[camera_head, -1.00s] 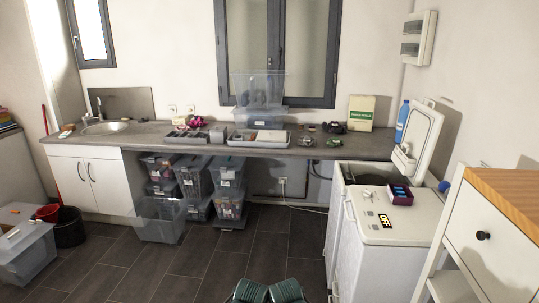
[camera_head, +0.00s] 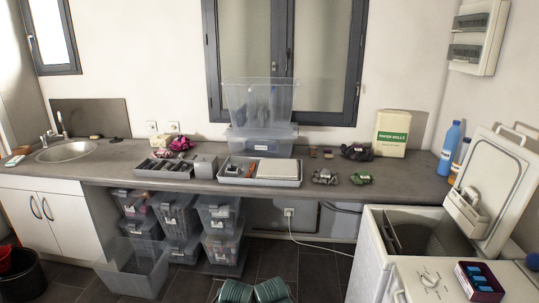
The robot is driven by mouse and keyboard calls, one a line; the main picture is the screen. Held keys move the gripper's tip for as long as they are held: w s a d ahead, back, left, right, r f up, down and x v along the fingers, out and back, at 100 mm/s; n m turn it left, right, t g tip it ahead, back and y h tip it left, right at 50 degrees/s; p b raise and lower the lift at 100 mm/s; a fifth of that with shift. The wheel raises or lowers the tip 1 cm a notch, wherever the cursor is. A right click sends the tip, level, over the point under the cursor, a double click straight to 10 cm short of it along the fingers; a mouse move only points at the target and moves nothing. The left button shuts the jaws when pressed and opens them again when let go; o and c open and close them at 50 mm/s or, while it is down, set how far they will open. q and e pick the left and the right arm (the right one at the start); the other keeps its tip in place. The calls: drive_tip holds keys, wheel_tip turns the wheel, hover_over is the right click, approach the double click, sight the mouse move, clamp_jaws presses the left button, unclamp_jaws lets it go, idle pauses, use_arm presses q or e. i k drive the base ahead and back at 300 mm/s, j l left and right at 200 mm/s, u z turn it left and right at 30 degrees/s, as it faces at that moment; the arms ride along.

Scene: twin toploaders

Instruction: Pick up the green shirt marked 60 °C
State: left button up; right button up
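No shirt can be made out for certain, and no 60 °C mark is readable. A small crumpled green-and-dark item (camera_head: 361,178) lies on the counter (camera_head: 410,178) right of centre; what it is cannot be told. A grey crumpled item (camera_head: 325,176) lies just left of it. A pink crumpled item (camera_head: 181,144) lies further left at the back. Neither of my grippers shows; only dark green ribbed parts, probably mine, show at the bottom edge.
An open toploader (camera_head: 375,268) stands at right, lid (camera_head: 492,185) raised, a dark box (camera_head: 480,281) on its top. A clear bin (camera_head: 135,270) and several stacked bins stand under the counter. A grey tray (camera_head: 262,182) and stacked clear bins (camera_head: 258,103) stand on it. Floor is free in front.

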sight(362, 177)
drive_tip(key=i+j+z, duration=0.1)
drive_tip(key=i+z, duration=0.15)
drive_tip(key=i, duration=0.25)
drive_tip(key=i+j+z, duration=0.25)
drive_tip(key=i, duration=0.25)
drive_tip(key=i+j+z, duration=0.15)
drive_tip(key=i+z, duration=0.15)
drive_tip(key=i, duration=0.15)
